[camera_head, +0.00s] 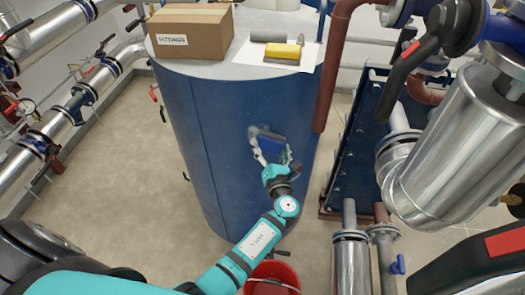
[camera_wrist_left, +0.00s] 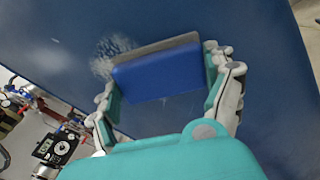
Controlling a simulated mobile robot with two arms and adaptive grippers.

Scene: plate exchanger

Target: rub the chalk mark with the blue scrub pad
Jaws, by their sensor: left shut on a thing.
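The chalk mark is a pale smudge on the curved side of the blue tank. It shows beside the pad's upper left in the left wrist view (camera_wrist_left: 106,58), partly covered by the pad. The blue scrub pad (camera_wrist_left: 158,74) has a grey layer on its far face, at or close to the tank wall. I cannot tell whether it touches. My left gripper (camera_head: 270,158) is shut on the pad, with a finger at each end of it. In the head view the pad (camera_head: 273,146) is partly hidden by the gripper. My right gripper is not in view.
The blue tank (camera_head: 195,130) carries a cardboard box (camera_head: 190,30) and a white sheet with a yellow-and-grey pad (camera_head: 283,52). A red bucket (camera_head: 272,280) stands below my left arm. Pipes and a plate exchanger (camera_head: 358,140) crowd the right. Floor is clear at left.

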